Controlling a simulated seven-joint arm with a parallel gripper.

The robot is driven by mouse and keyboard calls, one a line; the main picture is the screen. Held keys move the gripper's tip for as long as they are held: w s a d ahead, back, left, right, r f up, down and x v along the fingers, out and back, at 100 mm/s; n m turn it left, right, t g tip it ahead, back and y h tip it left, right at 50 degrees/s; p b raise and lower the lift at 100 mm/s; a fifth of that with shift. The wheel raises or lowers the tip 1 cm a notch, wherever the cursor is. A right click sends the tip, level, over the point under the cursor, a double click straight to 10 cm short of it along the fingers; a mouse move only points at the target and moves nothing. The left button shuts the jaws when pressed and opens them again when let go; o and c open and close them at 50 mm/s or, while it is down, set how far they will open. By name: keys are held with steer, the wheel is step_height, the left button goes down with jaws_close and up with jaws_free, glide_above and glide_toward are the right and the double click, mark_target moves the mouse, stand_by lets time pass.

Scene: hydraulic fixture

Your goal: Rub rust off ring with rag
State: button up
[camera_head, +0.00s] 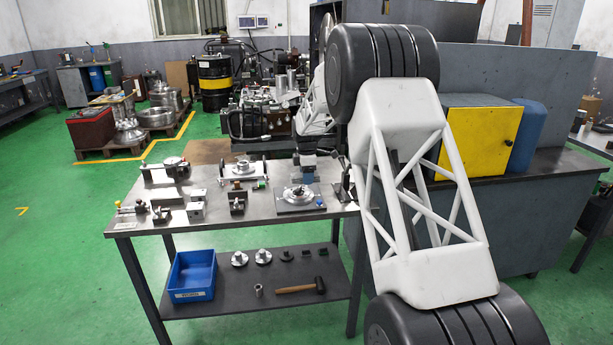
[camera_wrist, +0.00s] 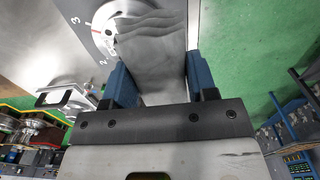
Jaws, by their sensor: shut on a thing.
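In the wrist view, my gripper (camera_wrist: 158,72) has its two blue fingers shut on a pale grey rag (camera_wrist: 158,42) with a wavy far edge. The rag reaches over part of a round pale ring (camera_wrist: 103,22) with a small red mark. The ring sits on a grey plate marked with the numbers 2 and 3. I cannot tell whether the rag touches the ring, and the covered part is hidden. In the head view, a ring on a square plate (camera_head: 298,208) with a reddish-dark middle lies at the bench's right side.
The steel bench (camera_head: 145,222) carries several other metal fixtures left of and behind the plate. Its lower shelf holds a blue bin (camera_head: 193,275), a hammer (camera_head: 300,287) and small parts. A grey cabinet with a yellow box (camera_head: 475,135) stands at the right.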

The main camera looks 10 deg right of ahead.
mark_target(306, 201)
steer(key=shift+f, duration=0.15)
steer(key=shift+f, duration=3.35)
steer(key=shift+f, duration=0.4)
steer(key=shift+d, duration=0.15)
steer(key=shift+d+r, duration=0.1)
steer(key=shift+d, duration=0.65)
steer(key=shift+a, duration=0.9)
steer(key=shift+f, duration=0.2)
